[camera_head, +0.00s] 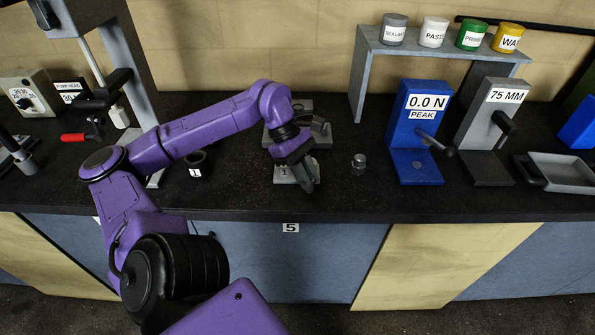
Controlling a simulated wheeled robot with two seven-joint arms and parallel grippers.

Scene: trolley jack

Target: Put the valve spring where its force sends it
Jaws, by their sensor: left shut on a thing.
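My left gripper (304,178), on the purple arm, is low over the bench at a pale labelled plate (283,174). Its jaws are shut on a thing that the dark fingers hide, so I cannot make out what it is. A small grey metal piece (358,164) stands on the bench to the right of the gripper, apart from it; I cannot tell whether it is the valve spring. A blue force gauge (410,135) reads 0.0 N, marked PEAK, with a lever at its right. My right gripper is not in view.
A grey stand (488,135) marked 75 MM is right of the gauge, then a grey tray (562,172). Labelled pots (433,32) stand on a shelf behind. A black ring (197,165) and a red-handled tool (76,137) lie left. Bench front around label 5 is clear.

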